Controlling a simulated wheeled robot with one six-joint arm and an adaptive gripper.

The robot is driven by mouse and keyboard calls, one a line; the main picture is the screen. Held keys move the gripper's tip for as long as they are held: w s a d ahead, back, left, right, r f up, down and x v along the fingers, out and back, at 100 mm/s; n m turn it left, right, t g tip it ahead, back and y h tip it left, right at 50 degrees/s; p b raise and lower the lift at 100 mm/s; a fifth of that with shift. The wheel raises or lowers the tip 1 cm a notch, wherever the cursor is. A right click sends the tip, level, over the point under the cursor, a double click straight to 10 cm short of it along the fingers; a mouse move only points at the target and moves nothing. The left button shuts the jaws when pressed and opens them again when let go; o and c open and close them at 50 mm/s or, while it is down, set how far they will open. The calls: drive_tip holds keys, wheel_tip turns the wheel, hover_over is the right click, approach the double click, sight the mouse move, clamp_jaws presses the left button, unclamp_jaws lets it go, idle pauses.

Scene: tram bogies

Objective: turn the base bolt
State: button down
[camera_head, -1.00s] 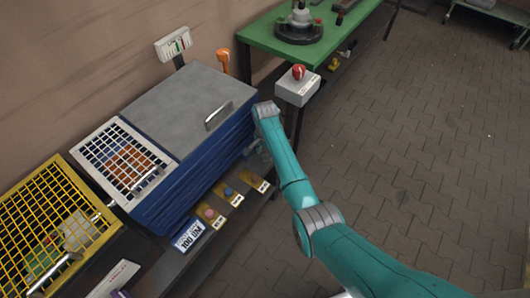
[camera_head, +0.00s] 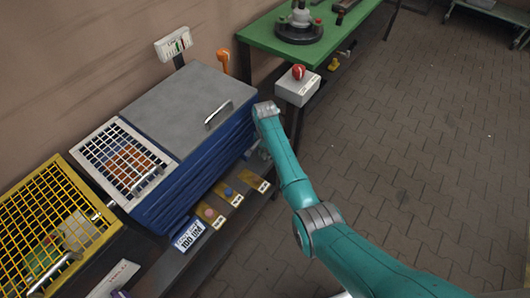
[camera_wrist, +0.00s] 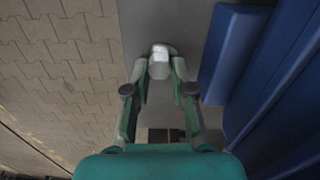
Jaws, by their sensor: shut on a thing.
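The base bolt (camera_wrist: 160,52) shows in the wrist view as a pale, whitish head on a round foot, standing on a grey surface. My gripper (camera_wrist: 159,70) is shut on it, with one green finger on each side of the head. In the head view my teal arm (camera_head: 290,175) reaches to the right end of the blue cabinet (camera_head: 190,180). The bolt cannot be made out there, and the fingers are mostly hidden behind the arm.
Blue panels (camera_wrist: 260,75) rise close on the right of my gripper in the wrist view. A grey box with a red button (camera_head: 298,88) stands near my wrist. A green table (camera_head: 330,30) is behind. Tagged blocks (camera_head: 232,197) sit on the low shelf. Paved floor is clear at right.

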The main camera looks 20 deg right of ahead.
sight(264, 154)
drive_tip(key=n, duration=0.7)
drive_tip(key=shift+a, duration=0.1)
drive_tip(key=n, duration=0.3)
drive_tip(key=shift+n, duration=0.3)
drive_tip(key=shift+a+n, duration=0.1)
drive_tip(key=shift+n, duration=1.6)
drive_tip(key=c, duration=1)
unclamp_jaws()
drive_tip(key=shift+r, duration=0.1)
wheel_tip(264, 154, up, 12)
drive_tip(key=shift+f, duration=0.1)
